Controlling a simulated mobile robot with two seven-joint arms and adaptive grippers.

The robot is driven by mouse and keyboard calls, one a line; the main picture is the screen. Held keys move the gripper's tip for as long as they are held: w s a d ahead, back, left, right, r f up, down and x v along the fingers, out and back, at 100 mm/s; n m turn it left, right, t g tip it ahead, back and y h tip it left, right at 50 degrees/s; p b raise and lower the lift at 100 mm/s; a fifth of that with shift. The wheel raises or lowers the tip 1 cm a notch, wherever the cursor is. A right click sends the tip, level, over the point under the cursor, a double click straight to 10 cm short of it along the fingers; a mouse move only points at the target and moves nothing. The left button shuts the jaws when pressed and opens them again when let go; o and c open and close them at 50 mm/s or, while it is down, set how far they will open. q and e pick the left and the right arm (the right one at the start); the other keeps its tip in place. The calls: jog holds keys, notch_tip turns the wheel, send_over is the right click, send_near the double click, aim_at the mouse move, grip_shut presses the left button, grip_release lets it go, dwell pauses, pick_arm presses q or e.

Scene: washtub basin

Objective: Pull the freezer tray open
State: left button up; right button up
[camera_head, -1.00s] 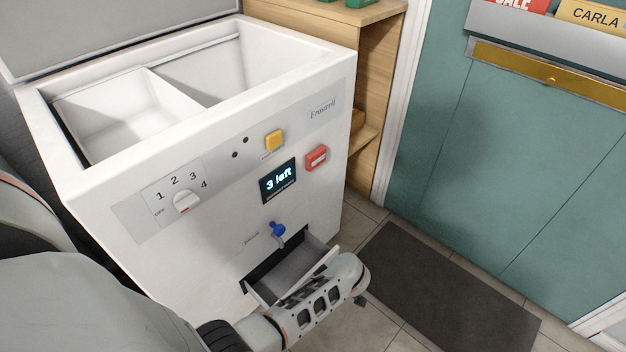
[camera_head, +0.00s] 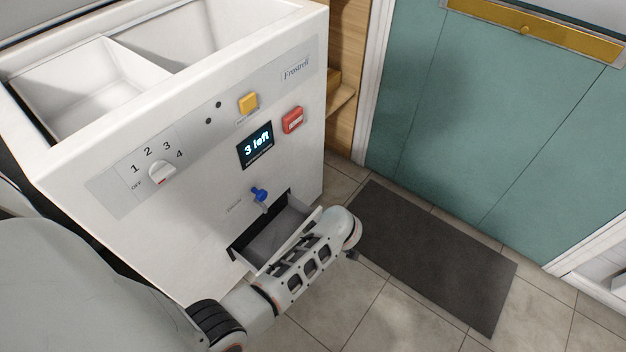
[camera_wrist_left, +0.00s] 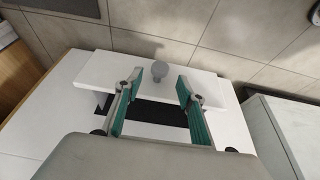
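The white freezer tray (camera_head: 275,240) sticks partway out of a dark slot low on the white freezer's front. My left gripper reaches down at the tray's front, its fingers mostly hidden behind my own wrist in the head view. In the left wrist view, the tray front (camera_wrist_left: 100,68) is a white strip with a grey round knob (camera_wrist_left: 157,72). My left gripper (camera_wrist_left: 166,80) is open, its two teal-padded fingers apart on either side of the knob. I cannot tell whether either finger touches it. My right gripper is not in view.
The freezer front carries a blue tap-like lever (camera_head: 259,194) just above the tray, a dial (camera_head: 161,173), a display reading "3 left" (camera_head: 256,146), a yellow button (camera_head: 248,103) and a red button (camera_head: 292,120). A dark mat (camera_head: 430,255) lies on the open tiled floor.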

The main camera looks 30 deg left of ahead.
pick_arm(q)
jog(key=v, duration=0.7)
jog(key=shift+r, duration=0.25)
jog(key=shift+d, duration=0.1)
